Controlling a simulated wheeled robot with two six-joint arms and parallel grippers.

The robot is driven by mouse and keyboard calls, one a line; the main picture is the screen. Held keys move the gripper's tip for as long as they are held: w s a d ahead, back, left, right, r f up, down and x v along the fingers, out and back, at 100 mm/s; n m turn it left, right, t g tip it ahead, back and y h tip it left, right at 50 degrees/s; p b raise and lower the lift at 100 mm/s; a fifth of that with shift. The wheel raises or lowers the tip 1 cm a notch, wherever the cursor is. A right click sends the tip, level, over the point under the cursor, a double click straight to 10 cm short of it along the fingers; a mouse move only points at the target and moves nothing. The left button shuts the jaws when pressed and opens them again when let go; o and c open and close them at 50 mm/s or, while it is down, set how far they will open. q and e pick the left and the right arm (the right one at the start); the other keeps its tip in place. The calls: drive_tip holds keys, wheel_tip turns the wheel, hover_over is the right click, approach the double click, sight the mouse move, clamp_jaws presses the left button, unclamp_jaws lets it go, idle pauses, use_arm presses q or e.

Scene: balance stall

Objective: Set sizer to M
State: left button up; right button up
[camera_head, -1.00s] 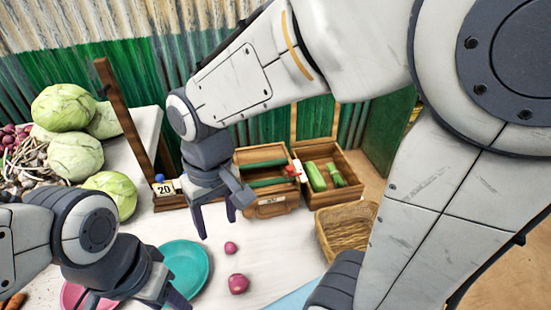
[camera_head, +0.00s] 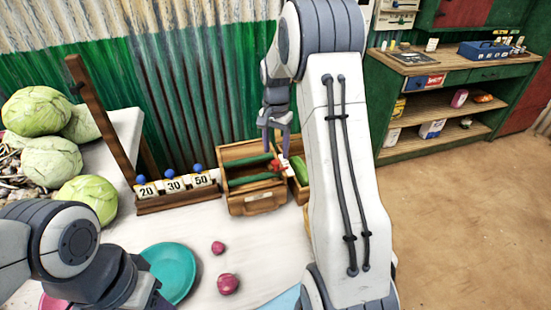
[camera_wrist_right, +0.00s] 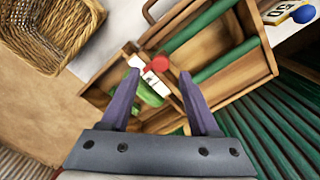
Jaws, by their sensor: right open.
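The sizer is a wooden box (camera_head: 257,203) with green rollers (camera_head: 252,179) and a red knob (camera_head: 275,166) on its right side. In the right wrist view the red knob (camera_wrist_right: 157,63) sits beside a white label strip (camera_wrist_right: 139,60); its dark marks are too small to read. My right gripper (camera_head: 276,150) is over the knob end of the sizer, fingers pointing down. In the right wrist view its fingers (camera_wrist_right: 160,77) are apart, with the knob just beyond and between the tips, not visibly gripped. My left gripper (camera_head: 145,292) is low at the left, its fingertips cut off.
A wooden rack (camera_head: 178,202) with cards 20, 30 and 50 and blue balls stands left of the sizer. A teal plate (camera_head: 170,270) and two red onions (camera_head: 228,284) lie in front. Cabbages (camera_head: 52,160) are at left. A wicker basket (camera_wrist_right: 48,35) shows in the wrist view.

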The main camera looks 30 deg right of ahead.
sight(276, 162)
drive_tip(key=shift+f, duration=2.15)
clamp_jaws()
